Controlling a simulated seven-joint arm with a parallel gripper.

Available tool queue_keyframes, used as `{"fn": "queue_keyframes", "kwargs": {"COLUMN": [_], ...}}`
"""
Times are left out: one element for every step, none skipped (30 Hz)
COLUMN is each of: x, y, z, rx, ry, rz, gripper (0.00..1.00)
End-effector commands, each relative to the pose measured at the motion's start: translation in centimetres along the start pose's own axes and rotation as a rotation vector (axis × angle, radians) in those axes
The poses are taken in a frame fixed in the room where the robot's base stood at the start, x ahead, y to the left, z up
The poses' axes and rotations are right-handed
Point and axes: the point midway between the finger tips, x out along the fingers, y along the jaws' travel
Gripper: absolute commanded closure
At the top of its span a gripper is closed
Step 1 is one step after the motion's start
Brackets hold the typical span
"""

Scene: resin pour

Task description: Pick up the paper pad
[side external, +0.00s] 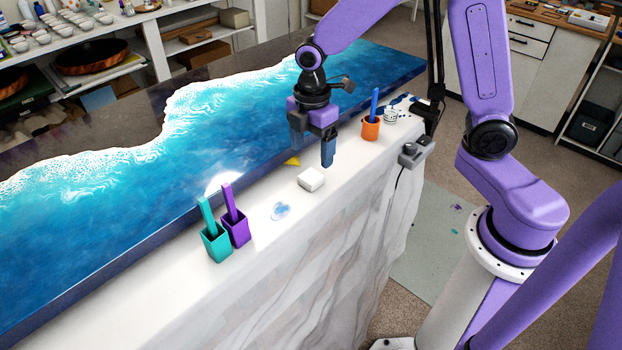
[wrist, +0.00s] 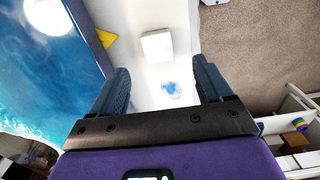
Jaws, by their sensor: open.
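The paper pad is a small white block (side external: 311,179) lying on the white stone ledge (side external: 290,226) in the side view. It also shows in the wrist view (wrist: 157,46), ahead of and between the fingertips. My gripper (side external: 313,155) is open and empty above the ledge, a little above and behind the pad.
A teal cup (side external: 215,246) and a purple cup (side external: 237,231) stand left on the ledge. An orange cup (side external: 371,129) stands right. A yellow triangular piece (side external: 293,161) and a blue smear (side external: 281,211) are near the pad. The blue resin slab (side external: 180,160) runs behind.

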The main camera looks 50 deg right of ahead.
Motion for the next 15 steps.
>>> {"fn": "queue_keyframes", "kwargs": {"x": [0.8, 1.1, 1.4, 1.6, 1.8, 2.0, 2.1, 2.2, 2.4, 2.7, 3.0, 3.5, 3.9, 4.3, 4.8], "y": [0.0, 0.0, 0.0, 0.0, 0.0, 0.0, 0.0, 0.0, 0.0, 0.0, 0.1, 0.1, 0.1, 0.2, 0.2], "z": [0.1, 0.0, 0.0, 0.0, 0.0, 0.0, 0.0, 0.0, 0.0, 0.0, 0.1, 0.1, 0.1, 0.1, 0.1], "rx": [0.001, 0.001, 0.0, 0.0, 0.0, 0.0, 0.0, 0.0, 0.0, 0.0, 0.0, 0.001, 0.001, 0.001, 0.0], "ry": [-0.002, -0.001, -0.001, -0.001, 0.0, 0.0, 0.0, 0.0, -0.001, -0.001, -0.001, -0.002, -0.002, -0.002, -0.002], "rz": [-0.003, -0.003, -0.002, -0.002, -0.001, 0.0, 0.0, -0.001, -0.001, -0.001, -0.002, -0.003, -0.003, -0.003, -0.003], "gripper": [0.21, 0.21, 0.21, 0.21, 0.21, 0.21, 0.21, 0.21, 0.21, 0.21, 0.21, 0.21, 0.21, 0.21, 0.21]}}
